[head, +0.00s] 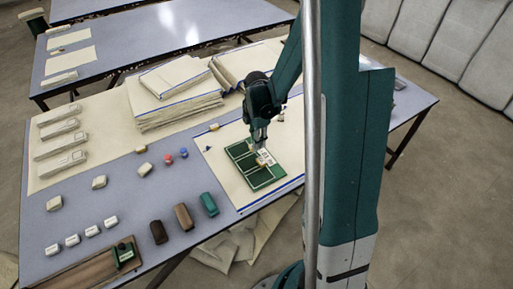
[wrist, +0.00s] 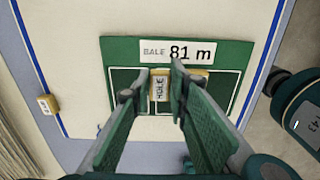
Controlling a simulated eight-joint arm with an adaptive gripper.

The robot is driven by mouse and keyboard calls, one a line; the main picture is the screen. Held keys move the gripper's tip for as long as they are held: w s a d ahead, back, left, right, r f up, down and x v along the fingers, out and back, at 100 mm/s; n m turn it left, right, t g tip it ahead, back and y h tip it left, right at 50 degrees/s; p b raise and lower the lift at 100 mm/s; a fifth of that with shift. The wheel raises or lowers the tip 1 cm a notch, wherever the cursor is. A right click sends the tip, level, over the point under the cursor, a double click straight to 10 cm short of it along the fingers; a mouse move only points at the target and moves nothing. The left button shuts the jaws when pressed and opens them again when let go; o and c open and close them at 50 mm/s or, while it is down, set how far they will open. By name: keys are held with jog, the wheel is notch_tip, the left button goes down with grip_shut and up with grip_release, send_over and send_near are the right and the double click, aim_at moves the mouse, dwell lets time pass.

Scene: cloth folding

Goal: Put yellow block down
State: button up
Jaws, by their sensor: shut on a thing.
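My gripper (head: 262,149) points down over a green board (head: 243,151) with outlined panels, lying on a pale cloth. It is shut on a small yellow block (head: 262,163). In the wrist view the fingers stand on both sides of the yellow block (wrist: 160,86), which has a white label on its face. The fingers hide part of the lower panels.
Another yellow block (wrist: 47,104) lies left of the board; it also shows in the head view (head: 214,127). Red (head: 168,160) and blue (head: 183,153) pieces, dark blocks (head: 183,217) and a wooden tray (head: 85,279) lie left. Folded cloth (head: 178,104) is stacked behind.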

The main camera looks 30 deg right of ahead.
jog(key=shift+f+b, duration=0.4)
jog(key=shift+f, duration=1.45)
jog(key=shift+f, duration=0.15)
jog(key=o, duration=0.5)
jog(key=shift+r, duration=0.2)
notch_tip(320, 180, up, 12)
jog(key=shift+f+p, duration=0.1)
jog(key=shift+p, duration=1.15)
